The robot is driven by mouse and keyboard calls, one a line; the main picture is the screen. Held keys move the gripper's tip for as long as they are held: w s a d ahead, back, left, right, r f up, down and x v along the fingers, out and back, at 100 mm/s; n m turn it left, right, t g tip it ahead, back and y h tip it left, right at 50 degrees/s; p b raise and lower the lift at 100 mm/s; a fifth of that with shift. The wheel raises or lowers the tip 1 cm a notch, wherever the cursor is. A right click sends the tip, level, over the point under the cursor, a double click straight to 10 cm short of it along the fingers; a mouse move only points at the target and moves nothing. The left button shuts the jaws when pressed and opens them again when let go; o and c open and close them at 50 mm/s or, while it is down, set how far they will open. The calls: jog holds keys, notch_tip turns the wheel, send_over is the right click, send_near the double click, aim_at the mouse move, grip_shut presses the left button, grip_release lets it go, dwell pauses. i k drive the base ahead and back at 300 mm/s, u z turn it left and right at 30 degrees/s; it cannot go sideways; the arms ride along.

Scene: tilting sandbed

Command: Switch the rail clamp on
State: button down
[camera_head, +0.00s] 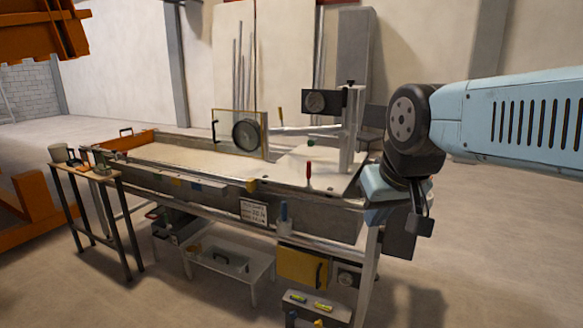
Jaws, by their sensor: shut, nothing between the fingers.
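My gripper (376,213) hangs from my light blue arm at the right end of the sandbed bench. It is seen from behind and its fingertips are hard to make out; it appears shut and empty. The bench (210,186) has a long rail along its front edge. A red-handled lever (309,172) stands upright near the right end of the bench top, left of my gripper and apart from it. A blue-handled part (284,213) sits on the front side. I cannot tell which of these is the rail clamp, nor its on or off position.
A post with a dark head (320,101) rises at the bench's right end. A framed panel with a round disc (244,134) stands behind. A small side table (86,171) is at left. A yellow box (302,267) hangs below. Floor at right is clear.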

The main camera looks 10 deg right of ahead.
aim_at(309, 176)
jog(key=z, duration=0.1)
jog(key=i, duration=0.95)
jog(key=u, duration=0.1)
